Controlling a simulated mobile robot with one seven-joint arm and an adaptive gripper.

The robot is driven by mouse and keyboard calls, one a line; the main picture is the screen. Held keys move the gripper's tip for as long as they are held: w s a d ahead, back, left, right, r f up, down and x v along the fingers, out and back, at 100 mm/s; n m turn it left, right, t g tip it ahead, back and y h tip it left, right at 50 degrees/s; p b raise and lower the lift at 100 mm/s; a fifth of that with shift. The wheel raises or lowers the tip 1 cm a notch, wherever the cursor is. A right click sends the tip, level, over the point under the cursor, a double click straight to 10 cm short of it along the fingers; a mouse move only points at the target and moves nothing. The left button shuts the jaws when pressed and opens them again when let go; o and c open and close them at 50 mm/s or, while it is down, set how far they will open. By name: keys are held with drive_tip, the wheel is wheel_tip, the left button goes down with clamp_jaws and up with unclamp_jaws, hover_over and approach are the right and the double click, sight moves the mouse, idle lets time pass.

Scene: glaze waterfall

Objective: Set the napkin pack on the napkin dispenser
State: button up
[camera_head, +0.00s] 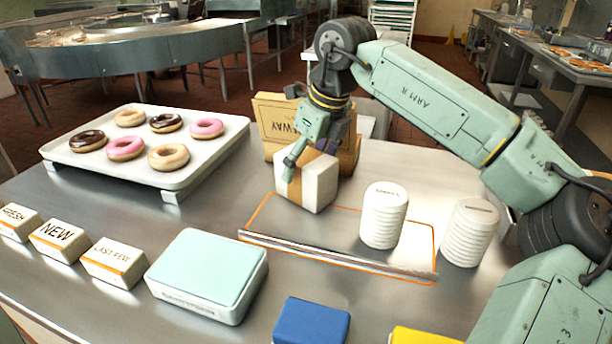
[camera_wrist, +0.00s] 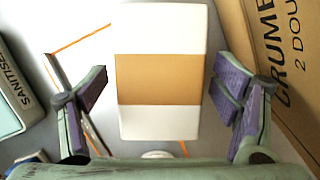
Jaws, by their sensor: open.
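The napkin pack looks to be the white block with a tan band (camera_head: 318,186). It stands on the steel counter by the back left corner of an orange-outlined area. My gripper (camera_head: 311,152) is over it from above, with its fingers open on either side. In the wrist view the pack (camera_wrist: 160,120) lies between the purple-padded fingers (camera_wrist: 163,85), with small gaps showing at both sides. I cannot tell for certain which thing is the napkin dispenser; no label in view names it.
A cardboard box (camera_head: 276,112) stands right behind the pack. Two ribbed white stacks (camera_head: 384,218) (camera_head: 470,235) stand to the right. A metal rail (camera_head: 335,257) edges the outlined area. A donut tray (camera_head: 205,150), pale green-topped box (camera_head: 208,272), small signs (camera_head: 113,262) and blue block (camera_head: 311,321) are around.

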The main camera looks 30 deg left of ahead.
drive_tip(key=shift+f, duration=0.25)
idle(0.4)
drive_tip(key=c, duration=1.4)
drive_tip(key=shift+r, duration=0.1)
drive_tip(key=shift+c, duration=0.2)
